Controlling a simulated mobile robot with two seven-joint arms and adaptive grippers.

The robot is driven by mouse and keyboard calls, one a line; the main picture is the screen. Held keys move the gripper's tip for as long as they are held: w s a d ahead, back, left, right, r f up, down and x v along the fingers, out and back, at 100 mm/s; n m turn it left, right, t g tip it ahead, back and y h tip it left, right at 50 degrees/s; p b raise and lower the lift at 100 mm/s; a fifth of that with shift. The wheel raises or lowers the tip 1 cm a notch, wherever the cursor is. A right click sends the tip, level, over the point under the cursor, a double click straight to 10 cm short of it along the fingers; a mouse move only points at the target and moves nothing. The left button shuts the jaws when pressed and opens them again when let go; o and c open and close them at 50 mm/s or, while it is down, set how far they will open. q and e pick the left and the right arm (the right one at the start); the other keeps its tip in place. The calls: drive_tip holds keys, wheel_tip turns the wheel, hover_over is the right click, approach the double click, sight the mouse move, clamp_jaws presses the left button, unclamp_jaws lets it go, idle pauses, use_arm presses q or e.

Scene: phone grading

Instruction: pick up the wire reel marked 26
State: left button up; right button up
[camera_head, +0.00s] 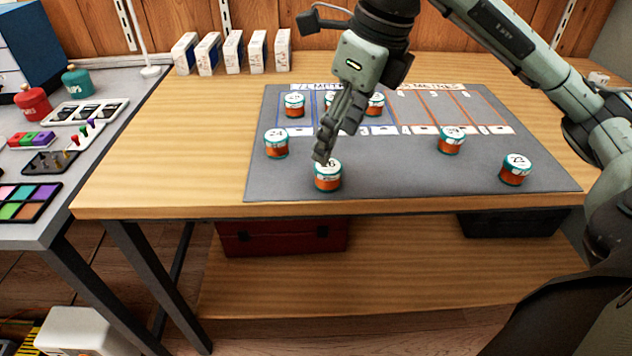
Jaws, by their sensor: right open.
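The wire reel whose label appears to read 26 (328,178) is a short teal and white drum with an orange-brown winding. It stands upright near the front edge of the grey mat (400,180). My right gripper (322,154) comes down from above with its fingertips just over the back of this reel's top, covering a little of the label. Its jaws are open and hold nothing; contact with the reel cannot be told. My left gripper is out of view.
Similar reels stand nearby: one marked 24 (276,145) to the left, one (451,141) and another (516,171) to the right. Several more stand behind, partly hidden by my arm. White boxes (233,52) line the table's back. The front mat between the reels is clear.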

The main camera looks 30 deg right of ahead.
sight(329, 166)
drive_tip(key=x, duration=0.7)
drive_tip(key=shift+d+f, duration=0.2)
drive_tip(key=shift+f, duration=0.2)
drive_tip(key=c, duration=1.2)
